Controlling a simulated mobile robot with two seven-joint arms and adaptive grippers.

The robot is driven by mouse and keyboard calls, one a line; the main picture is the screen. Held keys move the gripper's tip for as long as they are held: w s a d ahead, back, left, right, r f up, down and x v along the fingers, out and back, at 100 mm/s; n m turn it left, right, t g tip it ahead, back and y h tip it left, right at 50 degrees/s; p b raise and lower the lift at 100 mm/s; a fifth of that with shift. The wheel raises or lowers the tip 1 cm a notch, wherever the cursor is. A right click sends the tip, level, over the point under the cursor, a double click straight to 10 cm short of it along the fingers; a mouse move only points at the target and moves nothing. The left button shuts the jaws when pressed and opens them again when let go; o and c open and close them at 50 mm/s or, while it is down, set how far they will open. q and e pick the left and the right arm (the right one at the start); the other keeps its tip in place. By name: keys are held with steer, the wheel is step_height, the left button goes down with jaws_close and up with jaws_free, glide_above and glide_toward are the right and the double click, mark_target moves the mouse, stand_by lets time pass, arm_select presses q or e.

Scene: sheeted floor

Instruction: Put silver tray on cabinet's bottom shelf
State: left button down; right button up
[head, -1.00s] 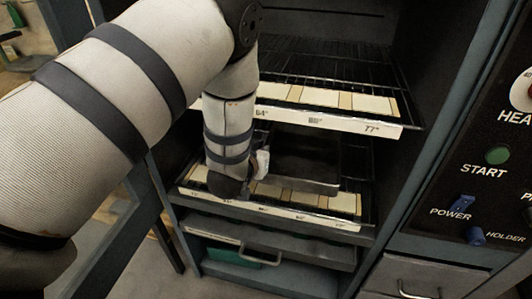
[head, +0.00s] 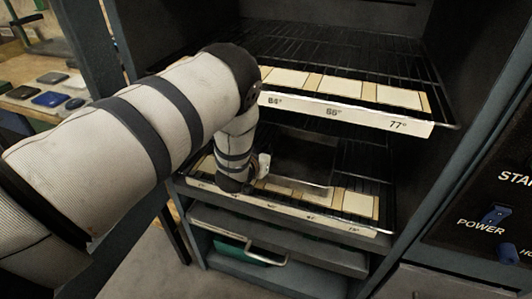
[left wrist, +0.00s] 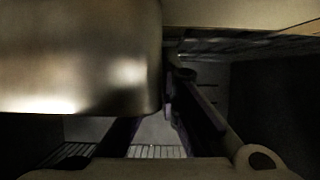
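The silver tray (head: 305,158) is inside the cabinet (head: 109,45), over the front half of the bottom shelf (head: 362,203). It looks dark and about level in the head view; I cannot tell whether it touches the shelf. Its shiny metal side (left wrist: 80,60) fills the upper left of the left wrist view. My left gripper (head: 263,165) is at the tray's left front edge, partly hidden by my wrist. In the left wrist view its fingers (left wrist: 166,105) lie on both sides of the tray's edge and hold it. My right gripper is not in view.
A wire shelf (head: 330,50) with a label strip (head: 345,115) lies above the tray. Below are a drawer-like front with a handle (head: 252,252) and a green object (head: 232,245). A control panel (head: 480,210) stands at right, a table (head: 45,95) at far left.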

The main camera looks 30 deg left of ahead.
arm_select(q)
steer(key=c, duration=1.8)
jaws_free()
steer(key=shift+f, duration=0.1)
